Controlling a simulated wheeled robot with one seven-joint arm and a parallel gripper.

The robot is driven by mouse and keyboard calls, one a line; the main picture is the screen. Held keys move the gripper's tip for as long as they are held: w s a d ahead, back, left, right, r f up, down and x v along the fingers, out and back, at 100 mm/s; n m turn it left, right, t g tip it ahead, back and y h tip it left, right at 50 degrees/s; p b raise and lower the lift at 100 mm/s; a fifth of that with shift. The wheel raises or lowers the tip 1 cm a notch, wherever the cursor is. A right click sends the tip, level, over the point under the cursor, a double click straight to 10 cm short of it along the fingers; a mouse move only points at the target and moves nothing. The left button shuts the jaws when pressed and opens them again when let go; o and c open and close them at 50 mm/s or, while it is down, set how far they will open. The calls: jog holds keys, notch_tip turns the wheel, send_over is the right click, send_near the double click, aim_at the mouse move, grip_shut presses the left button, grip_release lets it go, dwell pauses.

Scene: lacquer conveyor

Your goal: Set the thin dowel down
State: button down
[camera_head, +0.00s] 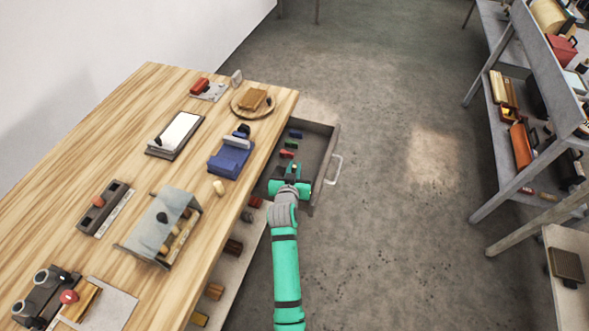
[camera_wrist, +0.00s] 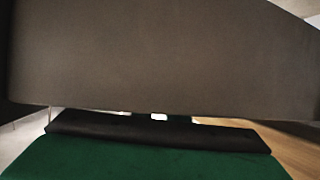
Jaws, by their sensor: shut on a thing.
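My gripper (camera_head: 292,172) is at the open drawer in the head view, its teal wrist over the near end and its fingertips pointing into the drawer. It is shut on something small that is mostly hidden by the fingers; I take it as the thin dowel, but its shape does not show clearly. In the wrist view my gripper's green and black body fills the bottom, and a grey-brown panel covers most of the picture. The drawer (camera_head: 325,160) holds a blue block (camera_head: 296,133), a green block (camera_head: 290,144) and a red block (camera_head: 287,154).
The wooden table (camera_head: 150,100) stands left of the drawer, with a blue holder (camera_head: 230,158), a short tan peg (camera_head: 218,187), a grey rack (camera_head: 158,228) and a round plate (camera_head: 240,108). A lower shelf (camera_head: 232,268) lies under the table.

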jog(key=shift+f, duration=0.3)
jog(key=shift+f, duration=0.15)
jog(key=c, duration=2)
grip_release()
jog(key=shift+c, duration=0.2)
